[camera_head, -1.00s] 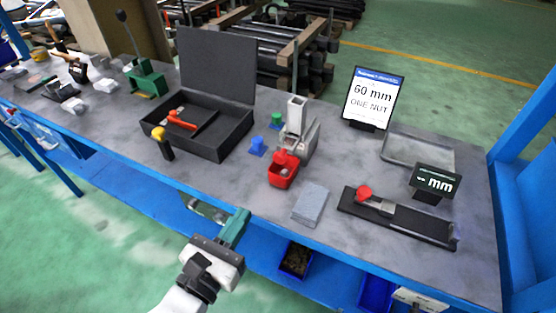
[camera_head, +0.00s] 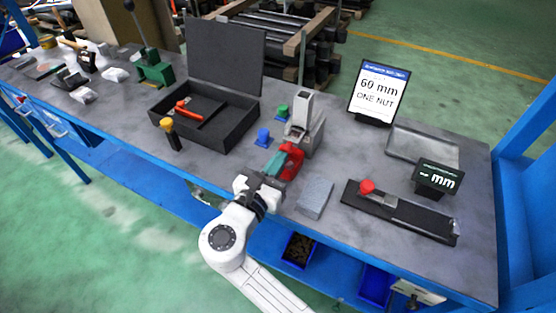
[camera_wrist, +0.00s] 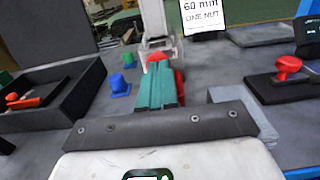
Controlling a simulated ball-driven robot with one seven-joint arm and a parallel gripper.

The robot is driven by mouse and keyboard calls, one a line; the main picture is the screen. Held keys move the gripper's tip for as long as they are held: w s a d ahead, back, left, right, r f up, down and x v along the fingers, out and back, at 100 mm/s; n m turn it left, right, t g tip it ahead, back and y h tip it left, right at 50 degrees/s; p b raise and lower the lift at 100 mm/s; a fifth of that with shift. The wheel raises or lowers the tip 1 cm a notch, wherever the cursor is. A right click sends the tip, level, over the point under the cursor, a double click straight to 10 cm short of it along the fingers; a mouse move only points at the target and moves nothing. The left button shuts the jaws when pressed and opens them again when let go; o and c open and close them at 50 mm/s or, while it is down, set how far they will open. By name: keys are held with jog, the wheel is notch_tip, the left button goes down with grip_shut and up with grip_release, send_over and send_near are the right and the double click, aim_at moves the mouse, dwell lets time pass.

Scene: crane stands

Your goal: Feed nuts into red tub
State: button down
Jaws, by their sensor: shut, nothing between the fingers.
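The red tub (camera_head: 291,160) stands on the bench below the grey feeder (camera_head: 302,124), and my gripper covers part of it. My gripper (camera_head: 277,163) has green fingers, shut with nothing between them, and its tips are over or against the tub's near side. In the wrist view the shut fingers (camera_wrist: 158,82) point at the feeder (camera_wrist: 155,30), and red of the tub (camera_wrist: 179,84) shows beside them. I cannot tell whether the fingers touch the tub. The tub's inside is hidden, and no nuts can be made out. A sign (camera_head: 378,93) reads "60 mm ONE NUT".
A blue button-like piece (camera_head: 263,138) and a green one (camera_head: 283,111) stand left of the feeder. A grey block (camera_head: 315,198) lies right of my gripper. Further right are a black gauge with a red knob (camera_head: 367,187), a display (camera_head: 438,178) and a tray (camera_head: 424,147). An open black case (camera_head: 225,132) stands left.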

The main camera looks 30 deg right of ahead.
aim_at(288, 147)
jog(key=shift+p+x, duration=1)
jog(key=shift+x, duration=1.45)
jog(key=shift+r, duration=0.1)
